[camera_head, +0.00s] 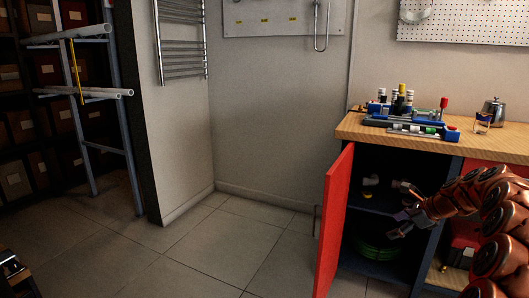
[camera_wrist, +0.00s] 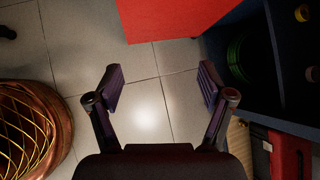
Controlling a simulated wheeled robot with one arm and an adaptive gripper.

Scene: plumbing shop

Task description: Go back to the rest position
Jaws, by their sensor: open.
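My gripper (camera_head: 407,222) is in front of the open cupboard under the workbench in the head view, at the right. In the wrist view my gripper (camera_wrist: 160,88) is open, with its two dark fingers spread apart and only floor tiles between them. It holds nothing. My copper-coloured arm reaches in from the right edge of the head view. The red cupboard door (camera_head: 333,225) stands open to the left of the gripper. It also shows at the top of the wrist view (camera_wrist: 165,18).
The wooden workbench (camera_head: 375,130) carries a tool organiser (camera_head: 405,118) and a metal pot (camera_head: 494,110). A green coil (camera_head: 377,252) lies low in the cupboard; small fittings (camera_head: 371,180) sit on its shelf. A pipe rack (camera_head: 85,95) stands at left. The middle floor is clear.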

